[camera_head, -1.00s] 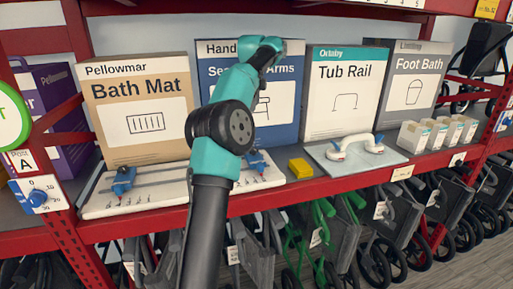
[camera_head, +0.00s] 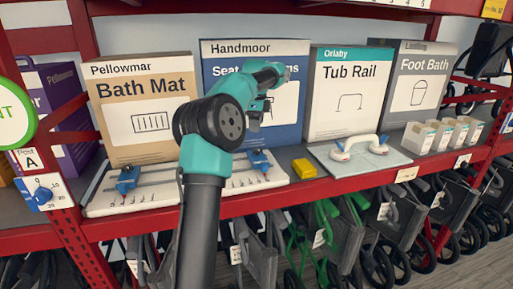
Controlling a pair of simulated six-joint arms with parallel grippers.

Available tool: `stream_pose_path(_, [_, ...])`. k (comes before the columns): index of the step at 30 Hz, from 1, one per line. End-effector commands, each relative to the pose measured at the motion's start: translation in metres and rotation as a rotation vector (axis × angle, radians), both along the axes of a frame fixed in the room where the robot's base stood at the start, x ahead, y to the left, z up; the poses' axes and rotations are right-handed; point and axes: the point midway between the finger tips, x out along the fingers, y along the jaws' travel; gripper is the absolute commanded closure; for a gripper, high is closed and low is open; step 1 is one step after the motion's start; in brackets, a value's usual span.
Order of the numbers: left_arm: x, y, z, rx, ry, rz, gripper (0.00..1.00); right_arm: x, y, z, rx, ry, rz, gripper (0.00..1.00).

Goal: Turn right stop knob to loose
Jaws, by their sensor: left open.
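The white slide board (camera_head: 100,205) lies on the red shelf with marked scales and rails. Its left blue stop (camera_head: 128,179) sits near the board's left end. Its right blue stop (camera_head: 260,160) sits near the right end; its knob is small, and I cannot read its setting. My left arm crosses in front of the board's middle and hides part of it. My left gripper (camera_head: 257,112) is open, above and behind the right stop and apart from it, in front of the blue box. Its fingertips are small and partly hidden. My right gripper is out of view.
Tall boxes, including Bath Mat (camera_head: 150,120) and Tub Rail (camera_head: 348,95), stand behind the board. A yellow block (camera_head: 304,168) and a white rail on a panel (camera_head: 385,160) lie to the right. Folded wheeled frames hang below.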

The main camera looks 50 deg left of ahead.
Motion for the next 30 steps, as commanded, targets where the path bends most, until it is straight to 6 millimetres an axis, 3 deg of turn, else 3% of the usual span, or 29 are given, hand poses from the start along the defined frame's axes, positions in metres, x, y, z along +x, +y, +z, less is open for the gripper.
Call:
stream_pose_path(15, [0.0,0.0,-0.084,0.0,0.002,0.0,0.33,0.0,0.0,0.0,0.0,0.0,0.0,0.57])
stream_pose_path(21, [0.0,0.0,-0.098,0.0,0.0,0.0,0.33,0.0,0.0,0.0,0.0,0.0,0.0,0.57])
stream_pose_path(30, [0.0,0.0,-0.099,0.0,0.0,0.0,0.34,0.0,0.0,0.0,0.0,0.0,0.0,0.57])
